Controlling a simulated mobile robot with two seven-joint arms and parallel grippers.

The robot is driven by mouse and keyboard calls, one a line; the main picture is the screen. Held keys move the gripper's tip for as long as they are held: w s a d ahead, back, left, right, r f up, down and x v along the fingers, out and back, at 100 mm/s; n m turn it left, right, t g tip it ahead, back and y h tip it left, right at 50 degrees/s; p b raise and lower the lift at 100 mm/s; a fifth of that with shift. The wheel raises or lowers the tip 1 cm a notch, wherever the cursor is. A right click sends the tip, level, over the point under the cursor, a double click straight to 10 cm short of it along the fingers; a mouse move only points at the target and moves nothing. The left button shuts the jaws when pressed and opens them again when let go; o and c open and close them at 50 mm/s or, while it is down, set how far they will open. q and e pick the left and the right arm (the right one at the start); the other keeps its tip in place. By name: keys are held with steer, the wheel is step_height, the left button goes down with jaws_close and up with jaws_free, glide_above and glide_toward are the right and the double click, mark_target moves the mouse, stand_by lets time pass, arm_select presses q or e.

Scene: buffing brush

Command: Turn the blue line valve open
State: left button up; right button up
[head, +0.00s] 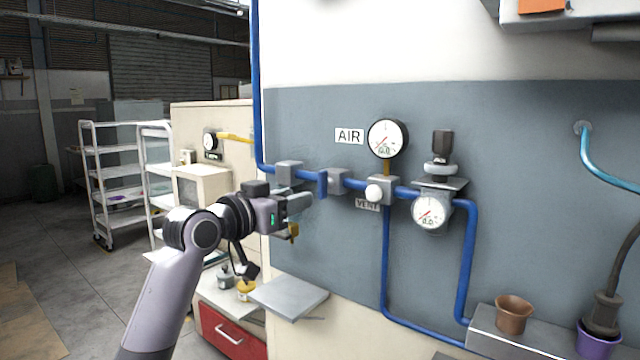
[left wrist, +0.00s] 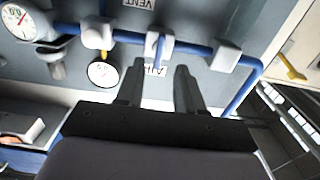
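The blue line (head: 405,193) runs along the grey wall panel. Its valve has a grey body (head: 336,181) and a short blue lever (head: 322,185), which stands crosswise to the pipe. In the left wrist view, which is turned upside down, the lever (left wrist: 156,50) shows ahead of and between the fingers. My left gripper (head: 303,203) is just left of the lever and slightly below it. In the left wrist view its two fingers (left wrist: 160,68) are apart with nothing between them. I cannot tell whether a finger touches the lever. My right gripper is out of view.
An AIR label and gauge (head: 388,139) sit above the pipe. A white vent knob (head: 374,193) and a regulator with a second gauge (head: 430,212) lie to the right. Below are a grey shelf (head: 288,297) and a brown pot (head: 514,314). A white cart (head: 112,180) stands far left.

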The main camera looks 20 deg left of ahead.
mark_target(319, 183)
arm_select(q)
steer(key=w, duration=0.1)
steer(key=w+d+r+p, duration=0.1)
steer(key=w, duration=0.2)
steer(key=shift+w+d+r, duration=0.25)
steer(key=shift+w+d, duration=0.1)
steer(key=shift+p+x, duration=0.5)
steer(key=shift+x, duration=0.55)
steer(key=shift+f, duration=0.1)
jaws_close()
